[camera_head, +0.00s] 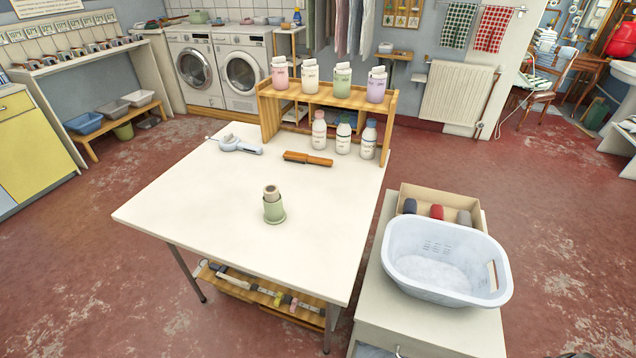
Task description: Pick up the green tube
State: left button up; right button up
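A green container with a white top (342,80) stands upright on the upper board of the wooden shelf (330,95) at the back of the white table. It is between a cream one (311,80) and a purple one (376,86); a pink one (280,74) is at the left end. Nearer, a pale green round holder (274,212) stands on the table with a tan cylinder (270,192) upright in it. I cannot tell for sure which is called the tube. Neither of my grippers is in view.
Several white bottles (343,138) stand in front of the shelf. A brown-handled tool (307,158) and a pale blue item (240,146) lie on the table (190,205). The table's front is clear.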

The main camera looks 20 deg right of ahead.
aim_at(274, 213)
jog(key=i+j+z, duration=0.35)
jog(key=j+z, duration=0.2)
jog(key=i+j+z, duration=0.1)
jog(key=j+z, duration=0.15)
jog(key=j, duration=0.15)
jog(key=i+j+z, duration=0.1)
jog(key=j+z, duration=0.4)
jog(key=j, duration=0.25)
jog(key=i, duration=0.05)
